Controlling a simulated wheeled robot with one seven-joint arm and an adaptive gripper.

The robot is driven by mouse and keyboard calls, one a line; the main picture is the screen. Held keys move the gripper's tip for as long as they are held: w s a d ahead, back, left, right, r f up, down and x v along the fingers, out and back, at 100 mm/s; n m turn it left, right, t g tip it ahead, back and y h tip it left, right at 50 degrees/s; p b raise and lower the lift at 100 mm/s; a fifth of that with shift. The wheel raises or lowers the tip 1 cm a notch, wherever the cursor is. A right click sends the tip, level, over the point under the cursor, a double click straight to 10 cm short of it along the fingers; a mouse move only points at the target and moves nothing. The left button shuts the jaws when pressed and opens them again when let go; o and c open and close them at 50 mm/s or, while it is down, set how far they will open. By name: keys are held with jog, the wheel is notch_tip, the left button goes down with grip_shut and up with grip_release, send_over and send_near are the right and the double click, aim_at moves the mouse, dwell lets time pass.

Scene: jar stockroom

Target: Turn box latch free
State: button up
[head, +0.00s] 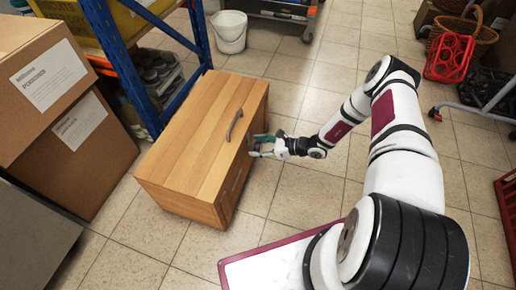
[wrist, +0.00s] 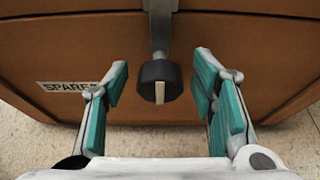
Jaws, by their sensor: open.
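A wooden box (head: 190,155) with a grey handle (head: 234,125) on its closed lid stands on the tiled floor in the head view. My gripper (head: 258,146) is at the box's right-hand side face. In the wrist view the box's face (wrist: 60,55) fills the upper picture, with a label reading "SPARE". The latch, a metal strip with a dark round knob (wrist: 160,82) and a pale mark on it, hangs down the face. My gripper's teal fingers (wrist: 160,100) are open, one on each side of the knob, with gaps on both sides. In the head view the latch is hidden by the gripper.
A blue shelf rack (head: 125,65) stands behind the box, with stacked cardboard boxes (head: 55,75) to the left. A white bucket (head: 229,32) is at the back. A red bottle carrier (head: 449,58) is at the right. Floor (head: 300,200) is clear right of the box.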

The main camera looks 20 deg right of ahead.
jog(key=shift+w+a, duration=0.1)
jog(key=shift+c, duration=0.6)
jog(key=c, duration=1)
jog(key=shift+c, duration=0.2)
